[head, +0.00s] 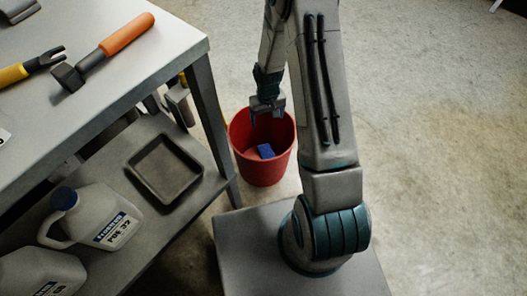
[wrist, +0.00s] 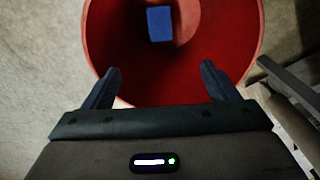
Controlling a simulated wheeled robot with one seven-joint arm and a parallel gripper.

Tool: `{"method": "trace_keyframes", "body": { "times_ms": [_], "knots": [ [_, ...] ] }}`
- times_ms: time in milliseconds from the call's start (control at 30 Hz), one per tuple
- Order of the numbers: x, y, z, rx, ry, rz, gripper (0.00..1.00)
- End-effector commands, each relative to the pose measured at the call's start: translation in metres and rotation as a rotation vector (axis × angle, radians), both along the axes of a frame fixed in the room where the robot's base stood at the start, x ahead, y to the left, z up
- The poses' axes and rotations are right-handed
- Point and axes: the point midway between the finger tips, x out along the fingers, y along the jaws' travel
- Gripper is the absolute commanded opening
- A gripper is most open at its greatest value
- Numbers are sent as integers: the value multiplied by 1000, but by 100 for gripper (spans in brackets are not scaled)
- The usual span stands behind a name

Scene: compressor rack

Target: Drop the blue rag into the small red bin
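The small red bin (head: 262,165) stands on the floor beside the workbench. The blue rag (head: 266,151) shows inside the bin as a small blue block shape. In the wrist view the rag (wrist: 159,24) lies within the bin (wrist: 190,78), apart from my fingers. My gripper (wrist: 160,85) is open, with its two fingers spread and nothing between them. In the head view my gripper (head: 268,114) is over the far side of the bin opening, pointing down.
The workbench top (head: 75,120) at left bears a hammer (head: 105,50) and a yellow-handled tool (head: 30,68). Its lower shelf holds a dark tray (head: 165,168) and white jugs (head: 92,220). A bench leg (head: 212,125) stands close to the bin. Floor at right is clear.

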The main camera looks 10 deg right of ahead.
Motion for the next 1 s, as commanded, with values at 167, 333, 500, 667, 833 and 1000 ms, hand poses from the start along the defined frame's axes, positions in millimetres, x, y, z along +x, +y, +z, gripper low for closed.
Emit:
{"method": "trace_keyframes", "body": {
  "times_ms": [167,333,500,667,833,1000],
  "knots": [
    [0,0,2,0,0,0,81],
    [1,0,22,0,-3,0,81],
    [0,0,62,0,-3,0,81],
    [0,0,98,-1,-4,-1,81],
    [0,0,125,0,-1,-1,81],
    [-1,0,137,0,0,0,81]
  ]
}}
